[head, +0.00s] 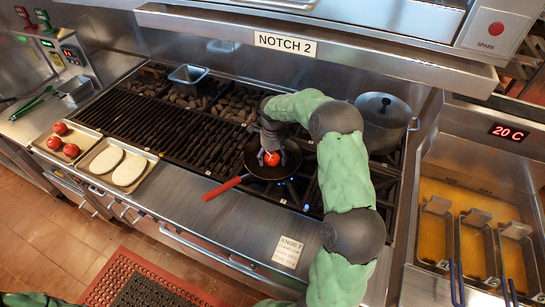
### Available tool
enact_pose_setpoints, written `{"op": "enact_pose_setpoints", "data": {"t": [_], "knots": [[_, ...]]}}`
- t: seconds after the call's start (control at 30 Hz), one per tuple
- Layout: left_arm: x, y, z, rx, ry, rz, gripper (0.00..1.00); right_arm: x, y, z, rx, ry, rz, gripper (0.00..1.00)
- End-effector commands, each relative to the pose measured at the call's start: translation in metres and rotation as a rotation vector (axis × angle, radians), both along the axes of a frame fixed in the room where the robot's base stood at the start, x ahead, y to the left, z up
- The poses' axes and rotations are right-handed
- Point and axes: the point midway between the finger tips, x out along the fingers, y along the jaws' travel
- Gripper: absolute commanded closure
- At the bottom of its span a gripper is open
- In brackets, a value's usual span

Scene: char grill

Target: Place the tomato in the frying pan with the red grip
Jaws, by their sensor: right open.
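The frying pan with the red grip (292,170) sits on the burner at the right end of the grill, its red handle (223,188) pointing left and toward me. A red tomato (271,158) is at the pan, between the fingers of my right gripper (272,155). The gripper is open and reaches down over the pan. I cannot tell if a finger still touches the tomato. Several more tomatoes or similar red items do not lie in the pan; red tomatoes (71,150) lie on a tray (82,136) at the left. My left gripper is not in view.
A second tray (133,189) holds two pale oval pieces. A large lidded pot (385,119) stands behind my right arm. A small metal pan (188,76) sits at the back of the grill (165,130). Fryer baskets (476,248) are at the right. The grill's middle is clear.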

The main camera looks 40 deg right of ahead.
Motion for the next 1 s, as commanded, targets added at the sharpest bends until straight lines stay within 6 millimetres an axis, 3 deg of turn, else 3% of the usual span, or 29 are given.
{"op": "enact_pose_setpoints", "data": {"t": [0.17, 0.6, 0.8, 1.0], "knots": [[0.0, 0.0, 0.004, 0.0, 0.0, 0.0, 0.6, 0.001, 0.0, 0.018, -0.002, -0.004, 0.0, 0.2], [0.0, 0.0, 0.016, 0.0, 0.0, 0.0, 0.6, 0.001, 0.0, 0.101, 0.0, -0.004, 0.0, 0.2], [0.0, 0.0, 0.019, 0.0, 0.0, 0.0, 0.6, 0.0, 0.0, 0.119, 0.0, -0.001, 0.0, 0.2], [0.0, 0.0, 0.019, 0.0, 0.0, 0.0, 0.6, 0.0, 0.0, 0.123, 0.001, 0.001, 0.0, 0.2]]}}
